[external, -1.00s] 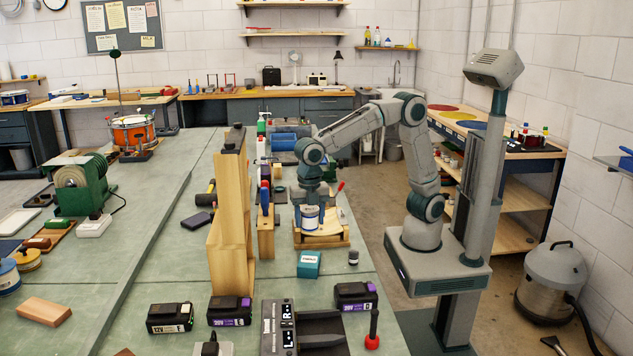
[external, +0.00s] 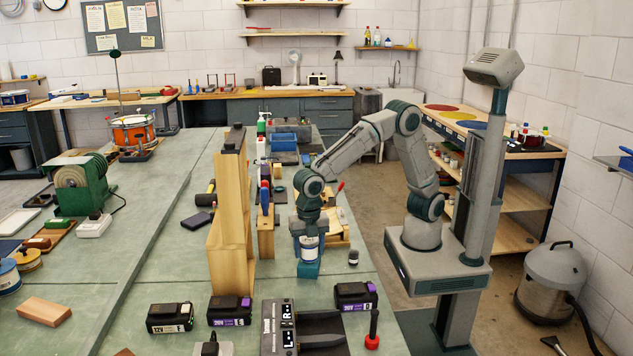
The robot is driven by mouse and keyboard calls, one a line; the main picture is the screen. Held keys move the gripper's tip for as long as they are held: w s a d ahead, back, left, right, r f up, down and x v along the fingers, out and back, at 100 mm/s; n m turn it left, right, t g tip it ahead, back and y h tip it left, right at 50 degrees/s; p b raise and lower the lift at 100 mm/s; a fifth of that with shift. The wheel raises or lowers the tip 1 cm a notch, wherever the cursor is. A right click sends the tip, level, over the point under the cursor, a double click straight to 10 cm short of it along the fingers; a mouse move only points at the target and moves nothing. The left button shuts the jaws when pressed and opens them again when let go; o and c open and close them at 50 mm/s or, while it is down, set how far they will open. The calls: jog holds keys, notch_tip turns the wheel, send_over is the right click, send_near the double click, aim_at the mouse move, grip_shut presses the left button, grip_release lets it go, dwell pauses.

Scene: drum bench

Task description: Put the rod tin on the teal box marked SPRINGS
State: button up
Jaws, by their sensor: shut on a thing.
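The rod tin (external: 309,247) is a small white and blue tin in the external view. My gripper (external: 309,238) is shut on it from above. The tin is at the teal box (external: 308,270), which sits on the bench toward its near right side. The tin covers the box's top in this view. I cannot tell whether the tin touches the box or hangs just above it. The box's label is hard to read here.
A wooden tray (external: 338,238) lies just behind the box. A small dark jar (external: 353,257) stands to its right. A tall wooden stand (external: 232,220) rises to the left. Battery packs (external: 355,296) lie nearer the camera. Some bare bench surrounds the box.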

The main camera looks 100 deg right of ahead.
jog(key=shift+f, duration=0.2)
jog(key=o, duration=1.1)
notch_tip(320, 180, up, 12)
jog(key=shift+r+p, duration=0.25)
jog(key=shift+p, duration=0.2)
jog(key=s+d+f+m+t, duration=0.1)
jog(key=s+d+f+m, duration=0.1)
jog(key=s+d+m, duration=0.4)
jog(key=s+d+f+m, duration=0.2)
jog(key=s+d+m, duration=0.5)
jog(key=s+d, duration=0.1)
jog(key=s+d+f+m+t, duration=0.1)
jog(key=s+d+f+m, duration=0.1)
jog(key=s+d+m, duration=0.5)
jog(key=shift+d+t, duration=0.3)
jog(key=shift+d, duration=0.15)
